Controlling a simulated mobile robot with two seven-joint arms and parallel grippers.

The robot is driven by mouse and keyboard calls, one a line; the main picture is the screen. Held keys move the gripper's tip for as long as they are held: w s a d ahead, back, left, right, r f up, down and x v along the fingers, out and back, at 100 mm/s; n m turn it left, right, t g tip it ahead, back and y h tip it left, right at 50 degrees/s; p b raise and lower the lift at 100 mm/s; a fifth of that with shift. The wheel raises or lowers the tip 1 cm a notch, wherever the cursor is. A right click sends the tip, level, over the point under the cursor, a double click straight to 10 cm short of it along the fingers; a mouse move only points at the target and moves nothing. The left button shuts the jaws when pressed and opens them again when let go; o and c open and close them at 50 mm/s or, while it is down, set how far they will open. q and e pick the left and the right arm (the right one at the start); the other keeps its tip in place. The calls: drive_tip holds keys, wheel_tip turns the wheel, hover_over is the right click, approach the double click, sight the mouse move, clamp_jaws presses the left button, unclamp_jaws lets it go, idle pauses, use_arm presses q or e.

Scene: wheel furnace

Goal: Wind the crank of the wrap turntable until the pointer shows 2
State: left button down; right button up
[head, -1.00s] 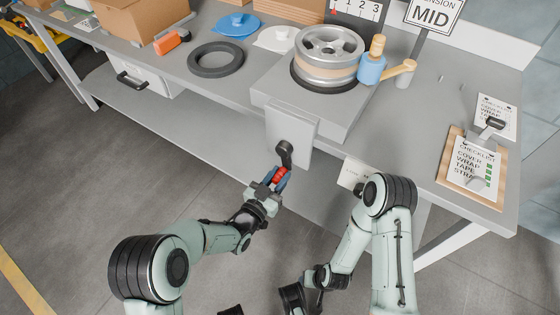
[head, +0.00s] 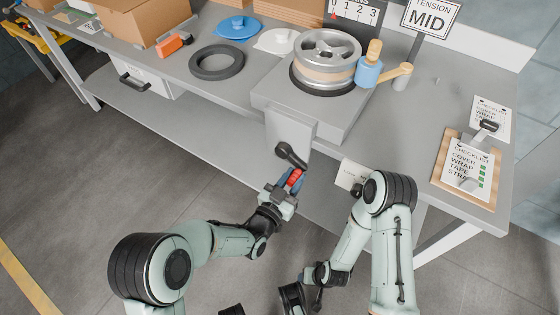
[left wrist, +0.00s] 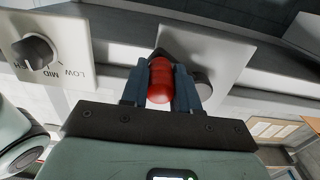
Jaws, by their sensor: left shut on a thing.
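The wrap turntable (head: 268,98) is a grey box on the bench, with a silver wheel (head: 318,72) on top. Its black crank arm (head: 290,154) sits on the front plate and slants down to the right, ending in a red handle (head: 295,177). My left gripper (head: 289,185) is shut on the red handle; the left wrist view shows the handle (left wrist: 160,82) between its blue fingers. The number scale (head: 352,13) behind the wheel is cut by the top edge; its red pointer (head: 333,15) is at the left end, near 0. My right gripper is out of view.
A tension knob (left wrist: 35,50) with LOW and MID marks shows in the left wrist view. My right forearm is right of the crank.

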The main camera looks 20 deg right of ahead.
use_arm(q)
drive_tip(key=shift+s+d+r, duration=0.15)
drive_tip(key=shift+r, duration=0.55)
drive_tip(key=shift+f, duration=0.1)
drive_tip(key=shift+r+p, duration=0.95)
drive_tip(key=shift+r, duration=1.2)
drive_tip(key=shift+f, duration=0.15)
